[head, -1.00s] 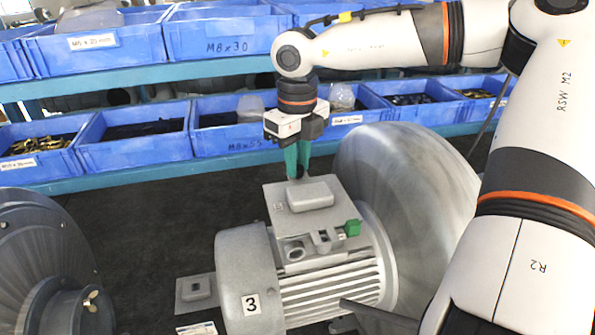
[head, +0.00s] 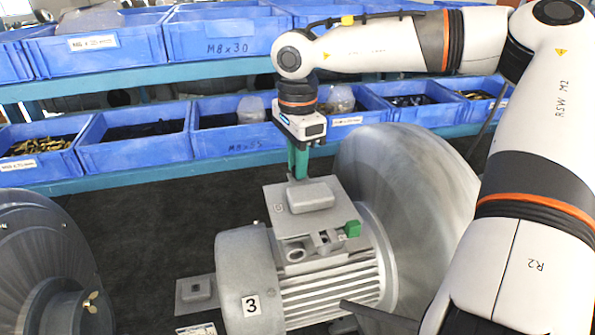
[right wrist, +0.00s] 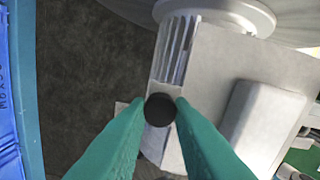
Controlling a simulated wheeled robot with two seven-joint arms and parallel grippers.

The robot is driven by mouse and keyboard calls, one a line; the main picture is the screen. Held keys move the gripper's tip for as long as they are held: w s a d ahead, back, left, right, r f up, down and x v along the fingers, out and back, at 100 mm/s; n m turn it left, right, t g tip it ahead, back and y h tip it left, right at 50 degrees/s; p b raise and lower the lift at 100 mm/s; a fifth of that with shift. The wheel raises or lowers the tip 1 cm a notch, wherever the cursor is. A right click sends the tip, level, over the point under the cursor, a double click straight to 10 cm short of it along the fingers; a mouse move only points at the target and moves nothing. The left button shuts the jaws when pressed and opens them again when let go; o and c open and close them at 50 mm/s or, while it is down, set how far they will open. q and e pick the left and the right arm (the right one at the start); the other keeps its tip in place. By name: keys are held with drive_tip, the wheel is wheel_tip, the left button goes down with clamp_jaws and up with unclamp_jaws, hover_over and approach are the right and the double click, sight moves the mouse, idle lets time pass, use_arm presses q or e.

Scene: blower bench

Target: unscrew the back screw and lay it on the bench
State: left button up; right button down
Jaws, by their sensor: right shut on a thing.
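The back screw (right wrist: 160,109) shows as a round dark head in the right wrist view, between my green fingertips at the edge of the motor's terminal box. My right gripper (head: 297,176) points straight down behind the raised cover of the motor (head: 325,290), and it also shows in the right wrist view (right wrist: 161,110). It is shut on the screw head. In the head view the screw is hidden by the fingers and the cover. I cannot tell how far the screw is out of its hole. My left gripper is not in view.
A large grey blower housing (head: 405,190) stands right of the motor. Another round dark machine (head: 40,260) is at the lower left. Blue bins (head: 135,150) on a rack line the back. Dark bench surface (head: 140,225) lies bare left of the motor.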

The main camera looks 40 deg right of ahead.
drive_tip(key=n, duration=1)
drive_tip(key=shift+n+p, duration=0.4)
drive_tip(key=c, duration=1.6)
unclamp_jaws()
drive_tip(key=shift+o, duration=0.2)
